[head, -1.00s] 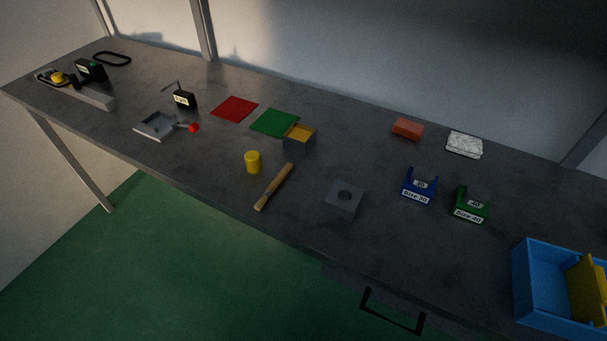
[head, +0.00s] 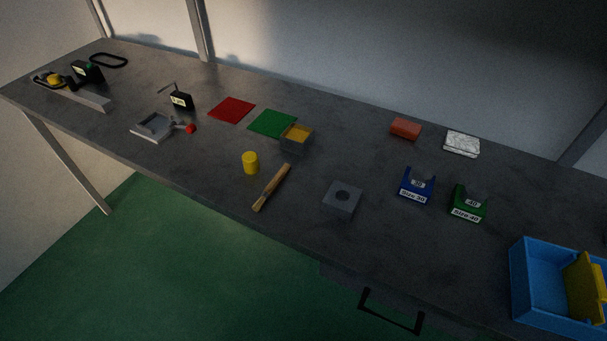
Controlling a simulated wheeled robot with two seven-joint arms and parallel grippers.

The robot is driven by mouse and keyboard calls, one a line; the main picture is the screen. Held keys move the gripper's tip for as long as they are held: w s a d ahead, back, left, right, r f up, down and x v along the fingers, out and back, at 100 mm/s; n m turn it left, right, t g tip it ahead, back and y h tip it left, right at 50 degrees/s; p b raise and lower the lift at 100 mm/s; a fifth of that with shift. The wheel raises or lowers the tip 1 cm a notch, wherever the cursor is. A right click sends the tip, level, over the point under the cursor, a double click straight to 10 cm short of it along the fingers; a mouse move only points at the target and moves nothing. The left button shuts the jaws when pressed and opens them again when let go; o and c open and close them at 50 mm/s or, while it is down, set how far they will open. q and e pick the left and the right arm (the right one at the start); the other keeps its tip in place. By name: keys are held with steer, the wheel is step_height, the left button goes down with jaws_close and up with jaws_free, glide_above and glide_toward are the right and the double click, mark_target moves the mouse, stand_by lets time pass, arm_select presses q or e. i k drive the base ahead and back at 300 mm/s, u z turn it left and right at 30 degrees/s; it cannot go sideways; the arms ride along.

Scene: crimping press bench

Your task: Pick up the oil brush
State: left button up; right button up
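The oil brush (head: 272,188) lies on the dark bench near its front edge, in the middle of the head view. It has a brown wooden handle pointing up and right and a paler bristle end toward the bench's front edge. Nothing covers it. Neither of my grippers shows in the head view.
Left of the brush stands a yellow cylinder (head: 250,163); behind it is an open box with yellow contents (head: 297,137). Right of it is a grey block with a hole (head: 342,198). Blue (head: 416,186) and green (head: 468,204) holders and a blue bin (head: 533,285) stand farther right.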

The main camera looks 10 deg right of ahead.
mark_target(282, 173)
steer(key=k, duration=0.5)
steer(key=u, duration=1.3)
steer(key=i, duration=1.35)
steer(key=z, duration=1.95)
